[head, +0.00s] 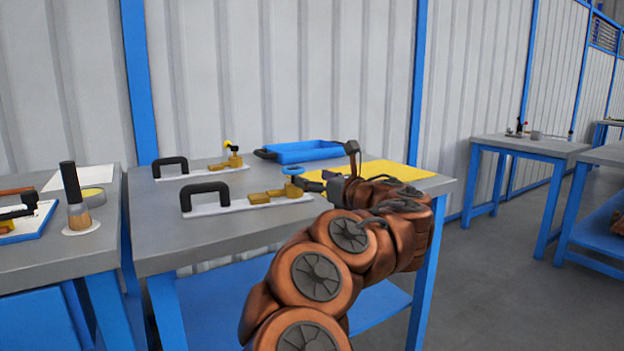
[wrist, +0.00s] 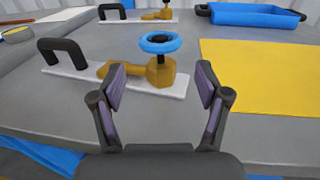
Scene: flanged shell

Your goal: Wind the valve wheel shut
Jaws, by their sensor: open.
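A blue valve wheel (wrist: 160,42) sits on a short dark stem above a brass valve body (wrist: 154,73), fixed to a white plate (wrist: 70,73) with a black handle at its left end. In the head view the wheel (head: 292,170) shows just left of my gripper (head: 322,184), above the near brass valve (head: 275,195). In the wrist view my gripper (wrist: 160,76) is open and empty. Its fingers point toward the valve, one on either side of it in the picture, and the wheel appears beyond the fingertips. I see no contact.
A second plate with a black handle (head: 170,166) and a brass valve (head: 230,161) with a yellow top lies behind. A blue tray (head: 303,152) stands at the back, and a yellow mat (wrist: 265,75) lies to the right. A side table with tools (head: 75,200) is at the left.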

